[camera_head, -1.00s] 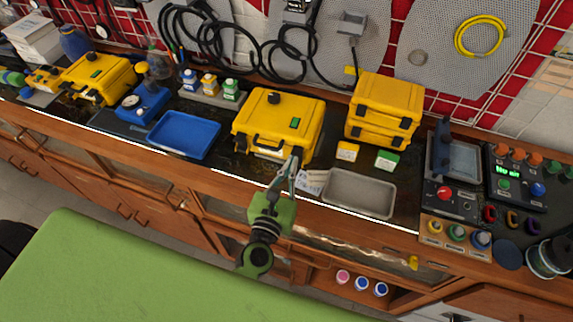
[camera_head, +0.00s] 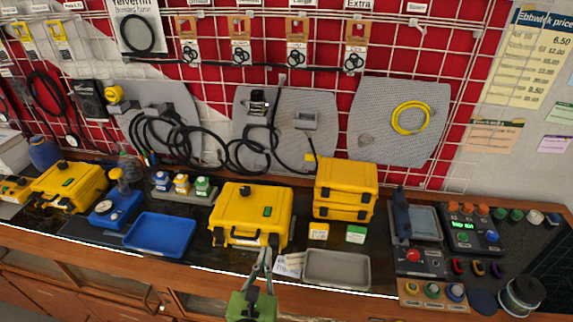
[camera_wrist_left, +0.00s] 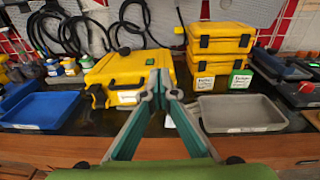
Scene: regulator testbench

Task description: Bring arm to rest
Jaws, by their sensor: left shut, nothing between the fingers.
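My left gripper (camera_head: 265,259) comes up from the bottom of the head view, with its green body below and its thin fingers together. It is shut and empty. Its fingertips appear in front of the yellow case (camera_head: 250,217) on the workbench; I cannot tell whether they touch it. In the left wrist view the gripper (camera_wrist_left: 159,80) has its fingertips together before the same yellow case (camera_wrist_left: 125,75). My right gripper is not in view.
A grey tray (camera_head: 337,269) is right of the gripper, a blue tray (camera_head: 159,234) to the left. Stacked yellow cases (camera_head: 345,190) stand behind. A control panel (camera_head: 473,236) is at the right.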

